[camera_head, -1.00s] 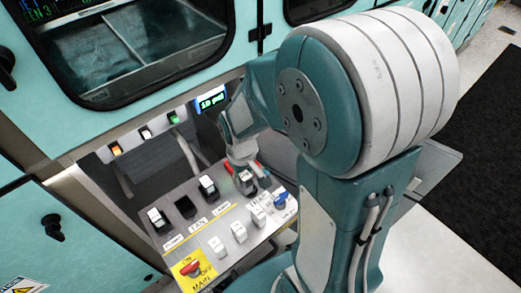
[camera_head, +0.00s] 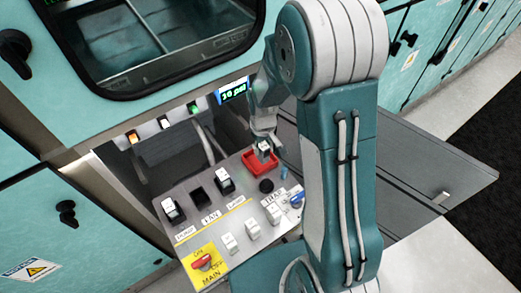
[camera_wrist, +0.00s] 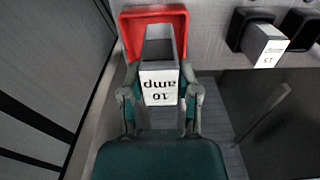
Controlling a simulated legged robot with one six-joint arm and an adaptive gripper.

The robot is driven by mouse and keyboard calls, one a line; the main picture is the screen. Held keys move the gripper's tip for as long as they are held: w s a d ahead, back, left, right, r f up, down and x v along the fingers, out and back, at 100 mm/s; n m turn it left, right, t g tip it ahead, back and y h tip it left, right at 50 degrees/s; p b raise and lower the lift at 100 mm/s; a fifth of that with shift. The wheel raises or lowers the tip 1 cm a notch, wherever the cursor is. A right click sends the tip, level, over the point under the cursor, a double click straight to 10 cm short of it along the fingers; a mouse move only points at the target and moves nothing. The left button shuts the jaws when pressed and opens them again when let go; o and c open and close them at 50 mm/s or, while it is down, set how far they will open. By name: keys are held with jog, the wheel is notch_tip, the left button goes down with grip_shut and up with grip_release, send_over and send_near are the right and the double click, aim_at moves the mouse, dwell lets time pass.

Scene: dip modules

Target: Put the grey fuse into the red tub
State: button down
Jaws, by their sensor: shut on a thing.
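The grey fuse (camera_wrist: 159,58) has a white end marked "10 amp" (camera_wrist: 160,88) and sits between the fingers of my gripper (camera_wrist: 161,98) in the wrist view. In the head view my gripper (camera_head: 263,136) points down with the fuse (camera_head: 264,150) over the red tub (camera_head: 251,167). The red tub (camera_wrist: 180,15) is just beyond the fuse in the wrist view and partly hidden by it. I cannot tell how far the fuse's lower end is from the tub's floor.
A cabinet wall with a lit display (camera_head: 233,91) stands behind.

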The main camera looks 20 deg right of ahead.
jog(key=shift+w+f, duration=0.5)
jog(key=shift+f, duration=0.55)
jog(key=shift+w+f, duration=0.5)
jog(key=shift+f, duration=0.6)
jog(key=shift+w+f, duration=0.5)
jog(key=shift+f, duration=0.55)
jog(key=shift+a+f, duration=0.1)
jog(key=shift+f, duration=0.05)
jog(key=shift+c, duration=1.7)
grip_release()
